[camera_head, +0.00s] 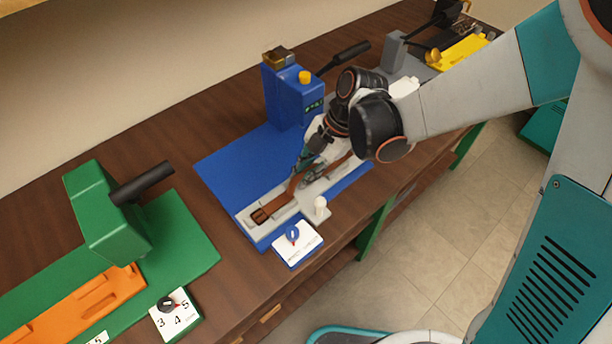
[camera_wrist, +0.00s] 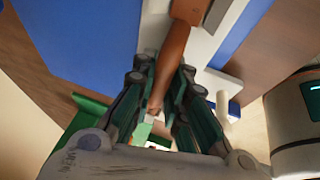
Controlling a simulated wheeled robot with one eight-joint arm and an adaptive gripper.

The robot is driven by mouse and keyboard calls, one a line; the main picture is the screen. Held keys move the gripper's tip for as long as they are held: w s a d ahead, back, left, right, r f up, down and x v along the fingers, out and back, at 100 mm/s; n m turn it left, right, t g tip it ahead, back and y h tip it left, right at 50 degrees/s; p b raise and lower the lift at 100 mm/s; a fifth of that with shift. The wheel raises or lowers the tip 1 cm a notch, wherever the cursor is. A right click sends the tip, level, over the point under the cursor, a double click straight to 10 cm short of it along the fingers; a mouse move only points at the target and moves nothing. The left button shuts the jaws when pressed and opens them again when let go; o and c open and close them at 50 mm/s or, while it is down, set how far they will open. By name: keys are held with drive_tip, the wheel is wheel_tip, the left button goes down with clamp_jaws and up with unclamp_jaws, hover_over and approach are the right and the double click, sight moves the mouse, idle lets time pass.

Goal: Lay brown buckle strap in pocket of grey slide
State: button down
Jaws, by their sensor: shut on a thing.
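The brown buckle strap (camera_head: 292,186) runs along the grey slide (camera_head: 283,212) of the blue machine in the head view. Its darker buckle end (camera_head: 260,215) is at the slide's front left end, at or over the pocket; I cannot tell whether it is fully seated. My gripper (camera_head: 305,163) is shut on the strap farther back, above the slide. In the wrist view the strap (camera_wrist: 174,50) passes between the fingers of my gripper (camera_wrist: 160,82), with the pale slide (camera_wrist: 153,28) behind it. My arm hides the strap's rear part.
The blue machine (camera_head: 285,92) stands behind the slide with a black lever. A white peg (camera_head: 320,204) and a dial card (camera_head: 297,244) are at the front. A green machine (camera_head: 105,215) with an orange slide (camera_head: 75,308) is at left; a yellow-based one (camera_head: 458,52) is at the back right.

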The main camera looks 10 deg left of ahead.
drive_tip(key=c, duration=1.6)
unclamp_jaws()
drive_tip(key=p+v, duration=0.4)
drive_tip(key=v, duration=0.8)
drive_tip(key=shift+s, duration=0.1)
